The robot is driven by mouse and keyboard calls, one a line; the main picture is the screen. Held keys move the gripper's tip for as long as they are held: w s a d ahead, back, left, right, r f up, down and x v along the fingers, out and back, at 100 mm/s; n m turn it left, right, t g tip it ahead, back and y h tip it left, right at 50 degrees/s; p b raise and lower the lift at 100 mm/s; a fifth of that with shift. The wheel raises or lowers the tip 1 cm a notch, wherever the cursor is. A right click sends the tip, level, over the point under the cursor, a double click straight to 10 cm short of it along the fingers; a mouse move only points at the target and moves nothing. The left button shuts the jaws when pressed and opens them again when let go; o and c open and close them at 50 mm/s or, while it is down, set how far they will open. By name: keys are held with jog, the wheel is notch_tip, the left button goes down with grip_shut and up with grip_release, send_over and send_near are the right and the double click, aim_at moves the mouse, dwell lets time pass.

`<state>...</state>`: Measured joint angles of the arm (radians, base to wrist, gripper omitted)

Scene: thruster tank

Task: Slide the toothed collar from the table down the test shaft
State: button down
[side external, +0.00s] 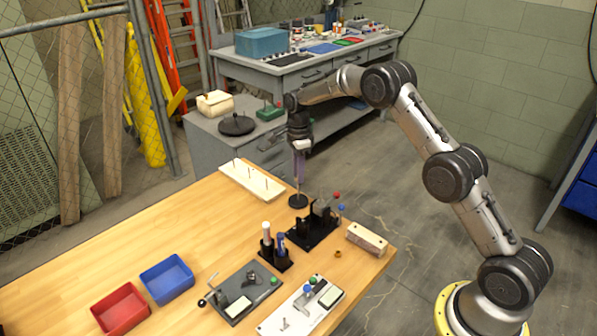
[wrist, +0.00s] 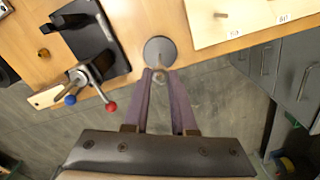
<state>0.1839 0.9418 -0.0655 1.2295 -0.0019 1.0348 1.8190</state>
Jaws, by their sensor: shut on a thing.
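The test shaft (side external: 298,190) stands upright on a round dark base (side external: 298,202) near the table's far edge. The base shows as a grey disc (wrist: 159,46) in the wrist view. My gripper (side external: 299,178) points down above the base, in line with the shaft. Its purple fingers are shut on a small round tan-grey piece (wrist: 160,76), which looks like the toothed collar. Its teeth are too small to see. The fingertips hide most of it, and I cannot tell whether it is around the shaft or just above its top.
A black fixture (side external: 315,232) with red and blue knobs stands close to the shaft. A pale peg board (side external: 251,181) lies on its other side. A small brass ring (side external: 338,253) and a wooden block (side external: 367,239) lie nearer the front. Red (side external: 121,311) and blue (side external: 167,280) bins sit at left.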

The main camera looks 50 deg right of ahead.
aim_at(298, 200)
jog(key=shift+f, duration=3.8)
dwell(1.5)
jog(key=c, duration=0.7)
grip_release()
jog(key=shift+o, duration=0.2)
notch_tip(298, 200, up, 18)
dwell(0.6)
